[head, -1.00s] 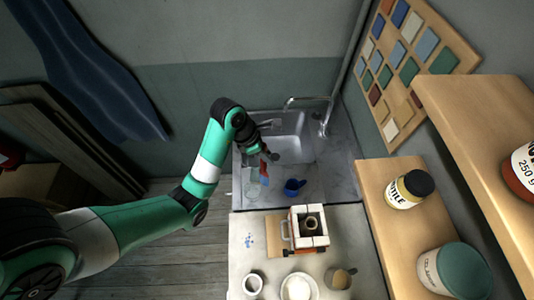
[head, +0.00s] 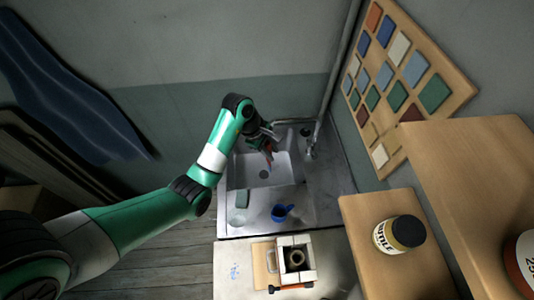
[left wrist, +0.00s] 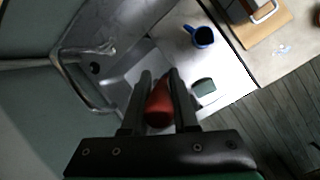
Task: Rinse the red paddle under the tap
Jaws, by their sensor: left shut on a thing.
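My left gripper (head: 267,142) is shut on the red paddle (head: 269,150) and holds it over the sink basin (head: 262,172), near its back edge. The left wrist view shows the red paddle (left wrist: 159,104) between the two dark fingers. The metal tap (head: 312,140) stands at the back right of the sink. Its spout reaches left toward my gripper, which partly hides it. The tap also shows at the upper left in the left wrist view (left wrist: 85,52). I cannot tell if water runs. My right gripper is not in view.
A table with a small brick kiln (head: 295,257) is in front. A wooden shelf with a jar (head: 399,234) is at right.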

